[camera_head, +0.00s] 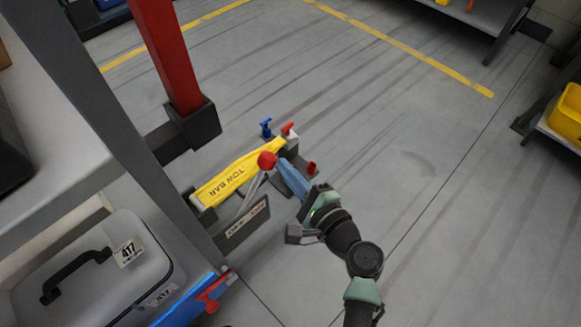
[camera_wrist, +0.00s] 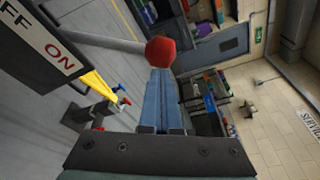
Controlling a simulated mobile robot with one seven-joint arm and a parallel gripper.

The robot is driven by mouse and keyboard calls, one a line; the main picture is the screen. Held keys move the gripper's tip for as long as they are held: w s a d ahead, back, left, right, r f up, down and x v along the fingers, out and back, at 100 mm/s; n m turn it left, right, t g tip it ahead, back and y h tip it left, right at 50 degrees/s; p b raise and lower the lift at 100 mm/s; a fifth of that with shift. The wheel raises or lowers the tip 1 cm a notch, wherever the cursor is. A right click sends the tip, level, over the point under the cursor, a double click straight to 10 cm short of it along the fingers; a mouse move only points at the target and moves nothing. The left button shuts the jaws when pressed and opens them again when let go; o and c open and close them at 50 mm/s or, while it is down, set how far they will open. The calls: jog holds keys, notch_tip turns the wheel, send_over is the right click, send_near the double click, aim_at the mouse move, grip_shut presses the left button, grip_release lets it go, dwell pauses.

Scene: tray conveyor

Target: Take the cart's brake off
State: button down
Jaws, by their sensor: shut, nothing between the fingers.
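The brake lever is a grey rod with a red knob (camera_head: 266,160), beside a plate (camera_head: 246,222) marked OFF and ON. In the wrist view the knob (camera_wrist: 161,50) is straight ahead, and the rod (camera_wrist: 105,42) runs left from it towards the plate (camera_wrist: 38,48), by its ON end. My gripper (camera_head: 281,160) has its blue fingers together and empty, the tips close beside the knob. In the wrist view the fingers (camera_wrist: 160,78) end just under the knob. I cannot tell whether they touch it. The rod's foot is hard to make out.
A yellow tow bar (camera_head: 238,174) lies behind the lever, with small blue (camera_head: 266,127) and red (camera_head: 289,129) handles near its end. A grey case (camera_head: 95,270) sits on the cart at left. A red post (camera_head: 165,55) stands behind. The floor at right is clear.

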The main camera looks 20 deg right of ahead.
jog(key=s+a+r+n+t+b, duration=0.1)
jog(key=s+a+r+n+b, duration=0.1)
jog(key=a, duration=0.4)
jog(key=s+a+r+n+b, duration=0.2)
jog(key=a+r+n, duration=0.1)
jog(key=a+n, duration=0.2)
jog(key=shift+a+r+t+b, duration=0.15)
jog(key=shift+a+t+b, duration=0.2)
jog(key=shift+a, duration=0.2)
jog(key=shift+a, duration=0.1)
